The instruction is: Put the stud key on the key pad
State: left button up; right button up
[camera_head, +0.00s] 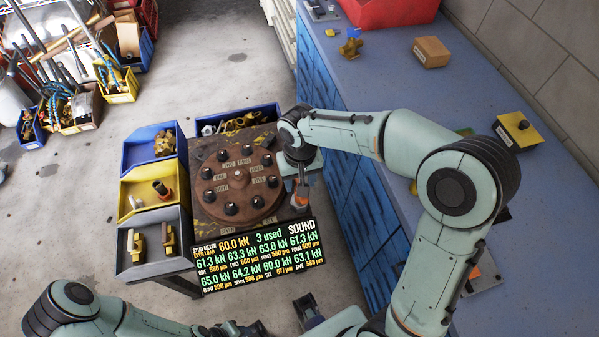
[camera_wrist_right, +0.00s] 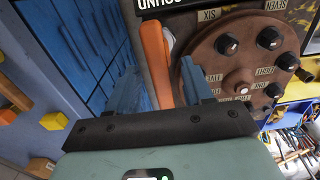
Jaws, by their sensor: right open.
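An orange-handled tool, apparently the stud key (camera_head: 300,195), stands at the right edge of the dark stand, beside a round brown flange. In the right wrist view the orange handle (camera_wrist_right: 157,62) shows beyond and between the fingers, with a pale part beside it. My right gripper (camera_head: 299,181) is open above it; I see no grip on it. Its two blue-grey fingers (camera_wrist_right: 160,92) are apart in the wrist view. I cannot tell which surface is the key pad.
The brown flange (camera_head: 225,187) carries several black studs and labels. A readout panel (camera_head: 256,256) is in front. Blue, yellow and grey bins (camera_head: 127,193) stand left of it. The blue counter (camera_head: 395,85) at right holds a cardboard box (camera_head: 431,52) and a yellow block (camera_head: 518,128).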

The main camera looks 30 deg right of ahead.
notch_tip(320, 180, up, 13)
jog(key=p, duration=0.1)
jog(key=shift+r+p, duration=0.15)
jog(key=shift+p, duration=0.25)
dwell(0.4)
